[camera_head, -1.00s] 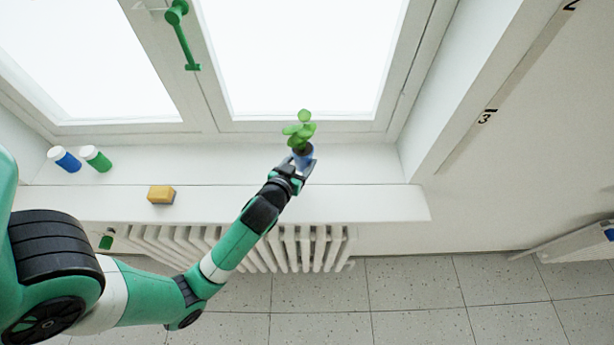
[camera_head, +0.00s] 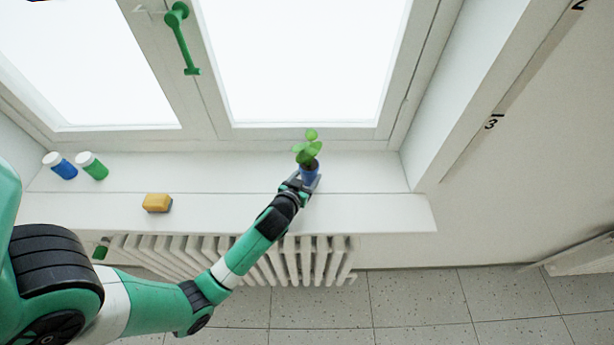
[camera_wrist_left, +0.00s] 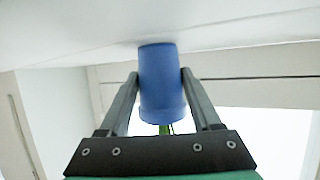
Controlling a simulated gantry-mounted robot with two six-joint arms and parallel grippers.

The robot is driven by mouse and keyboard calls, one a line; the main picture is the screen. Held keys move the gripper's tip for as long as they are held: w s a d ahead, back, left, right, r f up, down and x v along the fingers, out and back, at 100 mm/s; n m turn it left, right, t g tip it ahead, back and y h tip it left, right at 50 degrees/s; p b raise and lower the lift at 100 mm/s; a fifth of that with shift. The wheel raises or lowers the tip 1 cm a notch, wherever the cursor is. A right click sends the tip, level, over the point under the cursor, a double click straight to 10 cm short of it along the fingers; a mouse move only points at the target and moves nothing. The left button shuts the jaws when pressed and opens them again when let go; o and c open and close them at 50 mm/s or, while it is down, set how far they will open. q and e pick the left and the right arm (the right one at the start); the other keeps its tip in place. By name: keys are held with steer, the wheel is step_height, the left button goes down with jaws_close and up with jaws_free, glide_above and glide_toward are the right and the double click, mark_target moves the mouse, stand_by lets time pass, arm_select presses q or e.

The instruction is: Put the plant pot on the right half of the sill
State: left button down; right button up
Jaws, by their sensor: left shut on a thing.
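The plant pot (camera_head: 311,173) is small and blue, with a green plant (camera_head: 308,149) in it. It is upright over the right half of the white sill (camera_head: 235,172), in front of the right window pane. My left gripper (camera_head: 303,180) is shut on the pot from the front. In the left wrist view, which is upside down, the pot (camera_wrist_left: 160,88) is between both fingers and its base is at or very near the sill surface; I cannot tell whether it touches. My right gripper is not in view.
A blue jar (camera_head: 62,167) and a green jar (camera_head: 93,167) with white lids stand at the sill's left end. A yellow sponge (camera_head: 156,203) lies near the front edge. A radiator (camera_head: 300,258) is below. The sill right of the pot is clear.

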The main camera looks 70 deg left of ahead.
arm_select(q)
steer(key=shift+c, duration=0.4)
jaws_free()
steer(key=shift+r, duration=0.15)
steer(key=shift+s+d+r+p, duration=0.15)
steer(key=shift+s+d+p, duration=0.05)
steer(key=shift+p, duration=0.15)
steer(key=p+v, duration=0.1)
steer(key=v, duration=1)
steer(key=shift+s+d, duration=0.1)
steer(key=shift+s, duration=0.15)
steer(key=shift+w, duration=0.1)
